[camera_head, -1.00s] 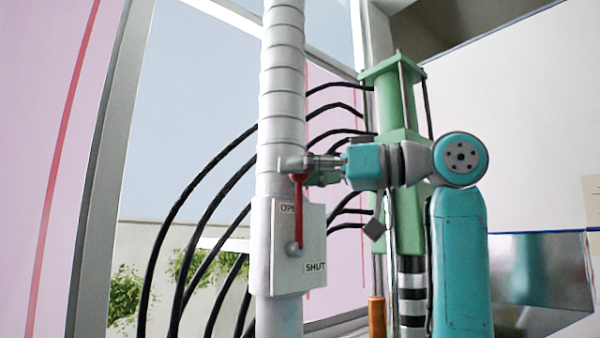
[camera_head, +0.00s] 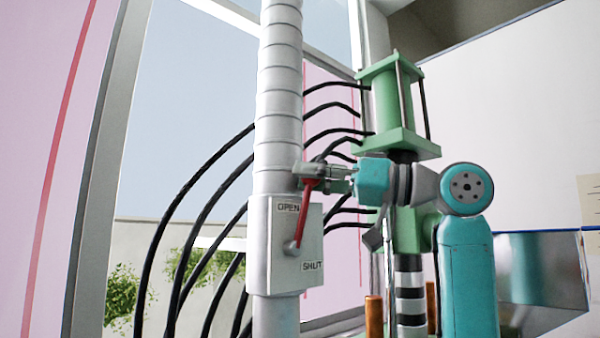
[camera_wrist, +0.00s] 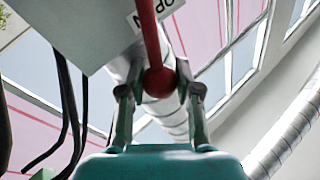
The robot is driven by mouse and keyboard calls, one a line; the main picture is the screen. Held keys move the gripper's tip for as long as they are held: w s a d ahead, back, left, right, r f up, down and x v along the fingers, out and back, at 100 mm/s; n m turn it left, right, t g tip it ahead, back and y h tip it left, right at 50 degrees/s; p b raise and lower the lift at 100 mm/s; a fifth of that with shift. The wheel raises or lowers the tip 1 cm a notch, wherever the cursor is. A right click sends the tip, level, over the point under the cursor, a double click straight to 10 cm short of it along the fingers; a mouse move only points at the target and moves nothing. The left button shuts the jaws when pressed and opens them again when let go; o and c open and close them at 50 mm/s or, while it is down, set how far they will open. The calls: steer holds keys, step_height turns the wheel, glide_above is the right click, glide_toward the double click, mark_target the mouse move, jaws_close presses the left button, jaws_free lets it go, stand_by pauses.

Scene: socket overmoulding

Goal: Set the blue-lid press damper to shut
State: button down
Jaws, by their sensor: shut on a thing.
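The damper is a grey box (camera_head: 262,262) on a ribbed grey duct, with an OPEN label (camera_head: 288,207) at its upper part and a SHUT label (camera_head: 312,266) at its lower right. Its red lever (camera_head: 301,225) pivots low on the box face and points up, tilted a little to the right. My gripper (camera_head: 308,178) is shut on the lever's top end. In the wrist view the red knob (camera_wrist: 159,82) sits between my two fingertips. The lever lies between the OPEN and SHUT labels, nearer to OPEN. I see no blue lid in these views.
A green press (camera_head: 392,100) stands behind my arm, with black hoses (camera_head: 205,190) arching to the left. The ribbed duct (camera_head: 279,110) rises above the box. Orange posts (camera_head: 374,316) stand low at the press.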

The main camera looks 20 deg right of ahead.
steer(key=shift+w+d+f+m+t, duration=0.1)
steer(key=shift+d+f+m+t, duration=0.1)
steer(key=shift+d+m, duration=0.15)
steer(key=shift+w+d+f+m+t, duration=0.1)
steer(key=shift+d+m+t, duration=0.1)
steer(key=shift+d+m, duration=0.15)
steer(key=c, duration=0.8)
jaws_free()
steer(key=v, duration=1.2)
